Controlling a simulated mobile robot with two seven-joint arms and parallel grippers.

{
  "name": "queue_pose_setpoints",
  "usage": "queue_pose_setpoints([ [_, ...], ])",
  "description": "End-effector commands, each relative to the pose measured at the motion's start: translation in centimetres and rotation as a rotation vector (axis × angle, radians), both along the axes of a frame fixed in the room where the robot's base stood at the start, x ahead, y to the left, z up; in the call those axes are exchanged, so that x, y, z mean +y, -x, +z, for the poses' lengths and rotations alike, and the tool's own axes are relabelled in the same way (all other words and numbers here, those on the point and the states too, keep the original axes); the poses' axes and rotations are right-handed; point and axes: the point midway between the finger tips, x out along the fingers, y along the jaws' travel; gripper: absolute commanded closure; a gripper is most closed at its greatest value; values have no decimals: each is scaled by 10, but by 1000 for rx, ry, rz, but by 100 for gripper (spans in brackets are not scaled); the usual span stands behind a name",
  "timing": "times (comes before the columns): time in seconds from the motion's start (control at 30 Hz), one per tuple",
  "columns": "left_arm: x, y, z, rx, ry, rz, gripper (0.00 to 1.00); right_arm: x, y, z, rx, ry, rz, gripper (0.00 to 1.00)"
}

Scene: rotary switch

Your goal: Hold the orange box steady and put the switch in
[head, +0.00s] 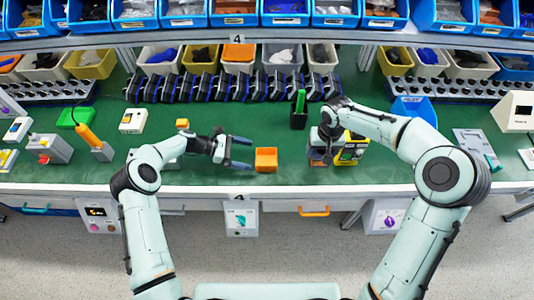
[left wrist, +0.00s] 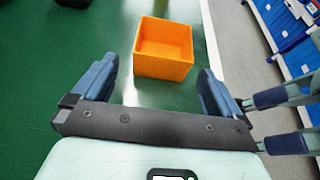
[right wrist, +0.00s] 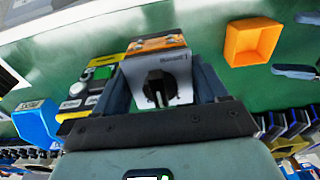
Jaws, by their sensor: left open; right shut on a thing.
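The orange box (head: 266,160) is an open-topped, empty cube on the green table, upright. My left gripper (head: 239,152) is open to the left of it. In the left wrist view the box (left wrist: 163,68) lies just ahead of the gap between the spread fingers (left wrist: 154,80), not gripped. My right gripper (head: 320,156) is shut on the switch, right of the box. In the right wrist view the switch (right wrist: 180,88) has a light face with a black rotary knob and sits between the fingers. The box also shows in the right wrist view (right wrist: 252,42), apart from the switch.
A yellow and black item (head: 352,150) stands close to the right gripper. A black holder with a green-handled tool (head: 299,112) stands behind. A small orange block (head: 182,123) and an orange-handled tool (head: 88,136) are at left. Table between box and right gripper is clear.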

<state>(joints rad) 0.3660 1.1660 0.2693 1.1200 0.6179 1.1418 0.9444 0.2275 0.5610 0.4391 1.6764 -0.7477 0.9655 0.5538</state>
Motion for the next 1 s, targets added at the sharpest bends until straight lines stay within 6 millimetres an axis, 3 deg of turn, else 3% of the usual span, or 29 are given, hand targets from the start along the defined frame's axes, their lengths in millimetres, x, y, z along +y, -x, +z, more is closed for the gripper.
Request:
queue_pose_setpoints([
  [0.5,-56,1,-23,0,0,-2,0,0,0,0,-1,0,0,66],
  [0.97,-64,0,-27,0,0,-1,0,0,0,0,-1,0,0,66],
  [1.0,-64,0,-27,-1,0,0,13,0,0,0,-1,0,0,66],
])
